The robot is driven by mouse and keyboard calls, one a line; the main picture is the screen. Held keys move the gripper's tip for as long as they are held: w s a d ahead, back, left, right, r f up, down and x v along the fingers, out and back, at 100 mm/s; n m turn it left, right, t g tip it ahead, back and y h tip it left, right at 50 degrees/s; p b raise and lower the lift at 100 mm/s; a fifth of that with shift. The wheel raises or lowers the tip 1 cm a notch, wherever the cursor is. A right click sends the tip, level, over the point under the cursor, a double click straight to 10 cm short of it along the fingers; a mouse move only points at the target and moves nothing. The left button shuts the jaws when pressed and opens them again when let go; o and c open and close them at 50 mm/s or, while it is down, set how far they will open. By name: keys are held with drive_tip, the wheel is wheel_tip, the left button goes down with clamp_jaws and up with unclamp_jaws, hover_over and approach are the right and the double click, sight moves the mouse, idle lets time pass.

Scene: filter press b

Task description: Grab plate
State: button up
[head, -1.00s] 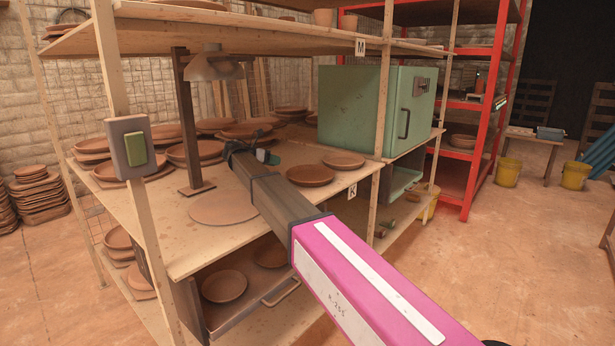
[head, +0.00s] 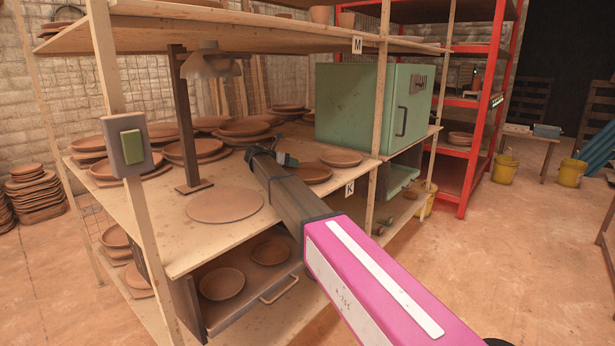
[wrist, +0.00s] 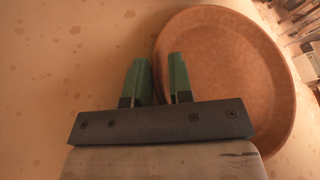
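A round brown clay plate (head: 316,174) lies on the wooden shelf marked K, and a second plate (head: 341,158) lies just behind and right of it. My gripper (head: 292,161) is at the near plate's left side, and my arm hides part of that plate. In the wrist view, a plate (wrist: 235,70) fills the right side. My gripper (wrist: 160,80) shows two green fingers with a gap between them. The plate's left rim shows in the gap, and the right finger overlaps the plate's inside. I cannot tell whether either finger touches it.
Stacked plates (head: 195,151) stand on the shelf's left and back. A lamp (head: 210,62) on a post rises left of my arm. A green cabinet (head: 360,108) stands to the right. An upper shelf (head: 250,32) hangs above. A flat disc (head: 225,206) lies near the front.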

drive_tip(key=shift+c, duration=0.3)
clamp_jaws()
drive_tip(key=shift+s+f, duration=0.1)
idle(1.0)
